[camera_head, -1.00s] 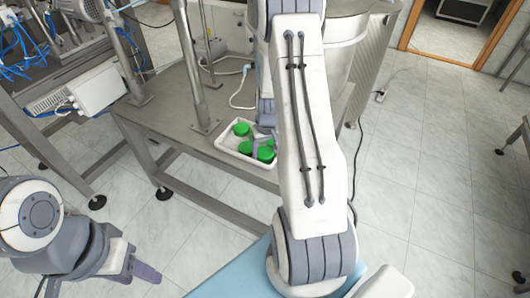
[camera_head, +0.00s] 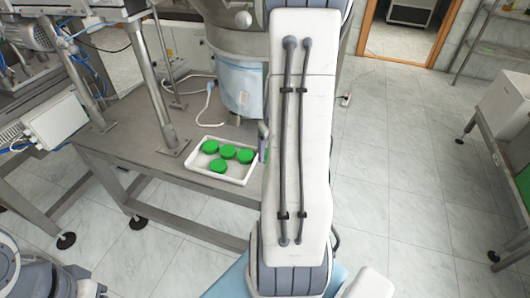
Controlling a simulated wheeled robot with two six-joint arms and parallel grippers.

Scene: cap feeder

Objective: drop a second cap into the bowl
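Several green caps (camera_head: 218,155) lie in a white tray (camera_head: 233,180) on the steel table. The steel bowl (camera_head: 213,42) stands behind the tray on a pale blue base and is largely hidden by my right arm; its inside does not show. My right arm rises in front of the tray's right edge. Only a grey sliver, possibly part of my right gripper (camera_head: 263,136), shows beside the arm; its fingertips and anything between them are hidden. My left gripper (camera_head: 88,285) is partly in view at the lower left, away from the table, its fingers cut off by the frame edge.
The steel table (camera_head: 120,140) carries metal posts (camera_head: 153,75) left of the tray. A white cable (camera_head: 207,100) lies behind the tray. A white control box (camera_head: 53,118) is at the left. Tiled floor is open at the right, before a white cabinet (camera_head: 508,105).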

